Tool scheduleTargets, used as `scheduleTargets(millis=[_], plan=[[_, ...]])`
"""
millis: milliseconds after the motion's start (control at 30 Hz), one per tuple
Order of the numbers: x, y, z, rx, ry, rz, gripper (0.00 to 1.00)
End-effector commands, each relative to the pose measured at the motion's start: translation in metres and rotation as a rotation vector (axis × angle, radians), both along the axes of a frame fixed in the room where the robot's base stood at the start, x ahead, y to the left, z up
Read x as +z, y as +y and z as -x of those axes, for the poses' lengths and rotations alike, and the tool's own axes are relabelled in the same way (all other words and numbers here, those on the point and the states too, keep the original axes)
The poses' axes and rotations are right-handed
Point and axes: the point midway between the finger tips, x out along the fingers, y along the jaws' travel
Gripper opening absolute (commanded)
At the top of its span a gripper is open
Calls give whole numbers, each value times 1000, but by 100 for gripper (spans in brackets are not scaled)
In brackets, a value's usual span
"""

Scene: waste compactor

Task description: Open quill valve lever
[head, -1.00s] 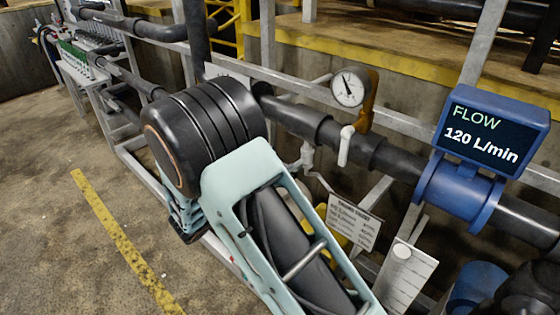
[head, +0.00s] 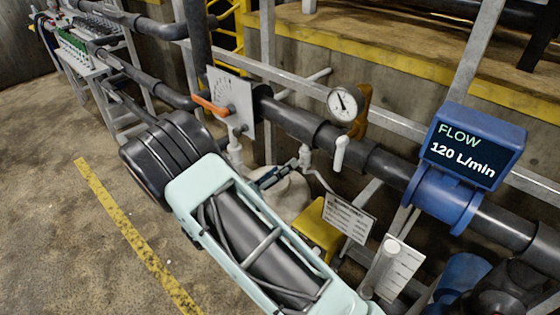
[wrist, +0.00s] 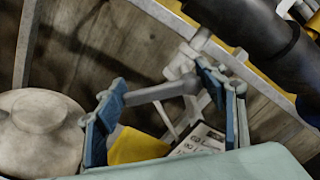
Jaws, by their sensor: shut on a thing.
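A small pale valve (head: 305,156) hangs under the dark pipe in the head view. It is probably the quill valve, though no readable label confirms this. In the wrist view its pale grey lever (wrist: 160,92) runs between the blue fingers of my gripper (wrist: 163,95), from the valve body (wrist: 183,66) towards the left finger. My gripper is shut on this lever. In the head view my gripper (head: 270,178) shows small beside the valve, partly hidden behind my arm, and the lever is hard to make out there.
A pale rounded tank (head: 288,196) stands just below my gripper; a yellow object (head: 318,232) and hanging tag (head: 349,218) are close by. An orange handle (head: 212,105), a gauge (head: 342,104), a white lever (head: 341,152) and a flow meter reading 120 L/min (head: 466,148) line the pipe.

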Motion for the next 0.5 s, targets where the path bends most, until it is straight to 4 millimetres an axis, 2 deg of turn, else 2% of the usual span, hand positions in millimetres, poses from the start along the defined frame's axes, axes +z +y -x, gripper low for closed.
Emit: scheduleTargets(millis=[500], plan=[[-9, -8, 9, 1, 335, 338, 20]])
